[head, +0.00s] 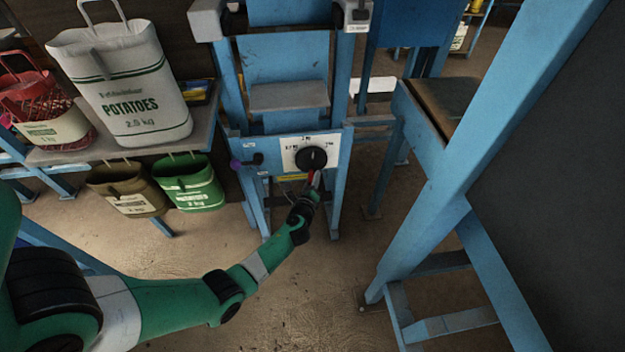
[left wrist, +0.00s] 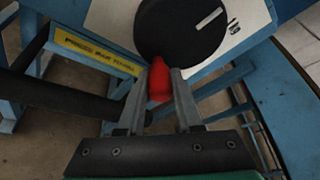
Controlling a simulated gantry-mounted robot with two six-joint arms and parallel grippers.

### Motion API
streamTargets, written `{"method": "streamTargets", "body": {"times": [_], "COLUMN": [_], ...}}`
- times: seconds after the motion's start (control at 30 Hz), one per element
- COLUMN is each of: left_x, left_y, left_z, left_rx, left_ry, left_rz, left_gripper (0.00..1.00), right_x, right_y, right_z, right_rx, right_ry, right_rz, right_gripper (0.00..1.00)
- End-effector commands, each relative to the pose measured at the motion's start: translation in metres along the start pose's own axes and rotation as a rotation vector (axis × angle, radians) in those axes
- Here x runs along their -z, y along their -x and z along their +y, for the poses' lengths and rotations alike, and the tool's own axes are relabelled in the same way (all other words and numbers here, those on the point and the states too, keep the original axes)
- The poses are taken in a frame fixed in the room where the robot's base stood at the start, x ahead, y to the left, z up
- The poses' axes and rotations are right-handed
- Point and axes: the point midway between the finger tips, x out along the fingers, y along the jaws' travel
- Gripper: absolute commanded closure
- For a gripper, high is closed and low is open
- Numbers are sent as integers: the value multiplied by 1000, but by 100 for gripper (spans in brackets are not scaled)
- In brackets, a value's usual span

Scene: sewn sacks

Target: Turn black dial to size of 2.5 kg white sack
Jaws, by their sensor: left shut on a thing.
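The white sack (head: 125,85) stands upright on a shelf at the upper left; its green print reads POTATOES, with a kg figure too small to read surely. The black dial (head: 311,158) is on a white plate on the blue machine. It also shows in the left wrist view (left wrist: 180,35), with a white mark on its right part. My left gripper (head: 314,182) is just below the dial. In the left wrist view its fingers (left wrist: 160,88) are shut on a red piece (left wrist: 159,80) at the dial's lower edge; I cannot tell how it joins the dial. My right gripper is out of view.
A purple-ended lever (head: 240,164) juts out left of the dial. A yellow label (left wrist: 95,52) is below the plate. Brown (head: 128,188) and green (head: 188,183) sacks hang under the shelf (head: 85,152). A blue frame (head: 460,170) stands at the right.

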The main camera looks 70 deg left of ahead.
Motion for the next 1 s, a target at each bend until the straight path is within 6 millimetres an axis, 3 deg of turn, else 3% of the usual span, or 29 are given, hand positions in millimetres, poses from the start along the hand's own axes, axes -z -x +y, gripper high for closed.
{"method": "streamTargets", "body": {"times": [0.27,1.0], "left_x": [3,12], "left_y": [-1,-5], "left_z": [-2,-17], "left_rx": [33,227], "left_ry": [72,505], "left_rz": [-1,-14], "left_gripper": [100,100], "right_x": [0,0], "right_y": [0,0], "right_z": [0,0], "right_rx": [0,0], "right_ry": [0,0], "right_rz": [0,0], "right_gripper": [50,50]}}
